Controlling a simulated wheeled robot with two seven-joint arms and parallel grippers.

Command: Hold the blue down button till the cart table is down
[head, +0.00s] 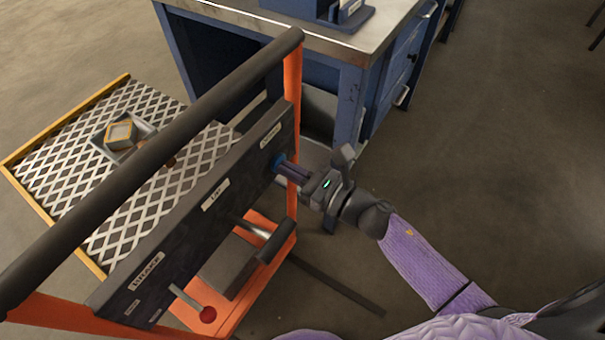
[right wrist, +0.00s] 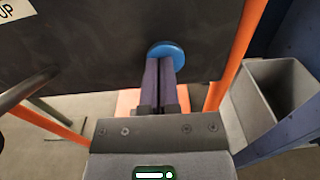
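The blue down button (head: 278,161) is on the dark panel (head: 185,220) of the orange cart. It also shows in the right wrist view (right wrist: 167,48) as a round blue disc. My right gripper (head: 284,167) is shut, with its two fingers together and nothing between them. Its fingertips (right wrist: 164,60) meet the button's face and hide its lower part; how far it is pressed in cannot be told. The cart table (head: 95,235), with a diamond pattern and a yellow edge, lies behind the panel. My left gripper is not in view.
A grey tray (head: 101,148) with a small block (head: 120,132) sits on the cart table. A black push bar (head: 150,160) runs above the panel. A red-knobbed lever (head: 207,314) is low on the cart. A blue workbench (head: 350,105) stands behind; the floor at right is clear.

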